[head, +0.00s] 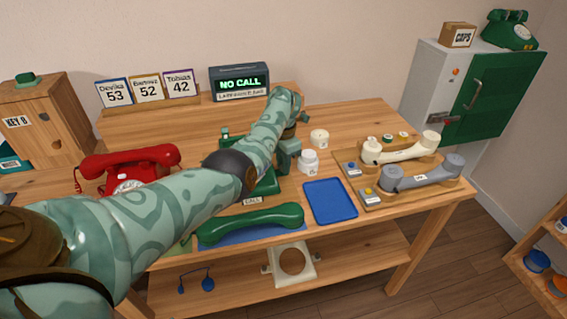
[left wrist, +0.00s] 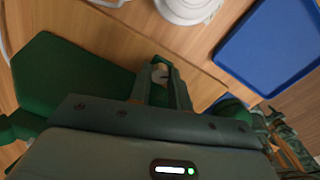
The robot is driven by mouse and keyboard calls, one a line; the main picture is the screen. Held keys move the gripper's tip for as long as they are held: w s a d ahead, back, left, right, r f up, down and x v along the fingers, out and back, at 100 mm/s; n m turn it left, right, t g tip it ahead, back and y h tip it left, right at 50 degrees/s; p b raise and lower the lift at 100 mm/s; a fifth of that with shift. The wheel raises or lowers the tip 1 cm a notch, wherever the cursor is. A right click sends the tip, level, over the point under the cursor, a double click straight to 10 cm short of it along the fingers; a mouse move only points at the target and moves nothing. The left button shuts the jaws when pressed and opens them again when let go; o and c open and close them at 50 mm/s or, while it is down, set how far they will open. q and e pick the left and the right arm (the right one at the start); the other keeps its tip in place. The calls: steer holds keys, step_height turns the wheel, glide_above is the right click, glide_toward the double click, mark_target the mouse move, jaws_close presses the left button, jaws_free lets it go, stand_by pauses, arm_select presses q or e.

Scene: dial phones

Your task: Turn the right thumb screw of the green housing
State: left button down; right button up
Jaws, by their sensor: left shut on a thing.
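The green housing (head: 266,187) sits on the table, mostly hidden behind my left arm in the head view. In the left wrist view its green body (left wrist: 62,75) lies at the left, beside the fingers. My left gripper (head: 285,166) points down at the housing's right side. In the left wrist view its fingers (left wrist: 162,84) are closed around a small pale metallic piece, the right thumb screw (left wrist: 160,73). The screw's turn angle cannot be told. The left thumb screw is hidden. My right gripper is not in view.
A green handset (head: 250,224) lies in front on a blue mat. A blue tray (head: 330,202) and white jars (head: 309,162) stand right of the gripper. A cream handset (head: 400,150) and a grey handset (head: 424,176) lie farther right. A red phone (head: 130,170) is at left.

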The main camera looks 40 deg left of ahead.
arm_select(q)
steer(key=n+b, duration=0.1)
steer(key=n, duration=0.5)
steer(key=n+b, duration=0.1)
steer(key=n, duration=0.3)
steer(key=shift+f, duration=0.1)
steer(key=n+b, duration=0.1)
steer(key=n, duration=0.2)
steer(key=shift+n, duration=0.4)
steer(key=n+b, duration=0.1)
steer(key=n, duration=0.2)
steer(key=shift+n+b, duration=0.3)
steer(key=n+b, duration=0.1)
steer(key=n, duration=0.2)
steer(key=shift+n+b, duration=0.3)
steer(key=n+b, duration=0.1)
steer(key=n, duration=0.2)
steer(key=shift+b, duration=0.35)
steer(key=shift+n+b, duration=0.65)
steer(key=shift+n, duration=1.15)
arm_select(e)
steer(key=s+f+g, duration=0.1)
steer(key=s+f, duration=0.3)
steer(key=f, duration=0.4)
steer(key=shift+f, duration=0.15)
